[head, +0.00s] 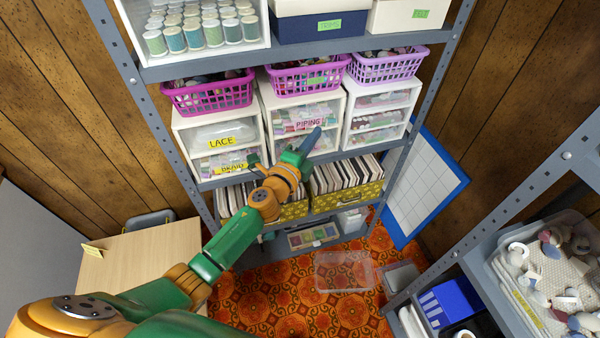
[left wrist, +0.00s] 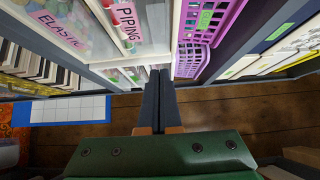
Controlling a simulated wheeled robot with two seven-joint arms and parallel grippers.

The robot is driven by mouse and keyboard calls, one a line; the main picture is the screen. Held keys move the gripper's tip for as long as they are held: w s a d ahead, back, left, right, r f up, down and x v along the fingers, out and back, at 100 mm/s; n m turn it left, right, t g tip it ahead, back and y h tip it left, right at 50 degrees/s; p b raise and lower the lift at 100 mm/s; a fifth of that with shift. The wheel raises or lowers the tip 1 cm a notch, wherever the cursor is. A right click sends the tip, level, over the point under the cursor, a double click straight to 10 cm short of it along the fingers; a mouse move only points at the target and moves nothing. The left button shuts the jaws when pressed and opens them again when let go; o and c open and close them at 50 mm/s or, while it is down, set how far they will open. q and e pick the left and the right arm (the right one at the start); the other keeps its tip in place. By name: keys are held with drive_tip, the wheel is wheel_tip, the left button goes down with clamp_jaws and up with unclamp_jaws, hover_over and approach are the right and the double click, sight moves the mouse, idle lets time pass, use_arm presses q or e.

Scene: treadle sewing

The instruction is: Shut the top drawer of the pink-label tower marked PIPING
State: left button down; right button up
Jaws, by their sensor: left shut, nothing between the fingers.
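The white drawer tower with pink labels (head: 273,121) stands in the middle of the shelf. Its top drawer has a clear front with a pink PIPING label (head: 309,123); the label also shows in the left wrist view (left wrist: 127,21). A pink ELASTIC label (left wrist: 58,30) is on the drawer beside it there. I cannot tell how far the PIPING drawer stands out. My left gripper (head: 316,132) is shut and empty in front of this tower, covering part of its lower front. In the left wrist view its fingertips (left wrist: 159,72) are near the PIPING drawer's edge; contact is unclear. My right gripper is not in view.
Purple baskets (head: 309,77) sit on top of the towers. A yellow-label tower (head: 182,131) stands left and another white tower (head: 352,104) right. Yellow patterned boxes (head: 345,198) fill the shelf below. A second rack (head: 480,256) stands at right.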

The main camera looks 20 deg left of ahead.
use_arm(q)
drive_tip(key=s+a, duration=0.2)
drive_tip(key=s, duration=0.8)
drive_tip(key=s+a+f+n+g+y, duration=0.1)
drive_tip(key=s+a+f+n+g, duration=0.2)
drive_tip(key=f, duration=0.7)
drive_tip(key=s+a+f+n+g+y, duration=0.1)
drive_tip(key=s+f+n+g, duration=0.3)
drive_tip(key=f, duration=0.6)
drive_tip(key=s+a+f+n+g+y, duration=0.1)
drive_tip(key=s+a+f+n+g, duration=0.3)
drive_tip(key=f, duration=0.6)
drive_tip(key=s+d+f+n+g, duration=0.1)
drive_tip(key=s+f, duration=0.4)
drive_tip(key=s, duration=0.8)
drive_tip(key=s+d+f+n+g, duration=0.2)
drive_tip(key=s+f+n+g, duration=0.2)
drive_tip(key=s, duration=0.9)
wheel_tip(320, 180, down, 2)
drive_tip(key=shift+d+f+n+g, duration=0.2)
drive_tip(key=shift+n+g, duration=0.1)
drive_tip(key=shift+n, duration=0.6)
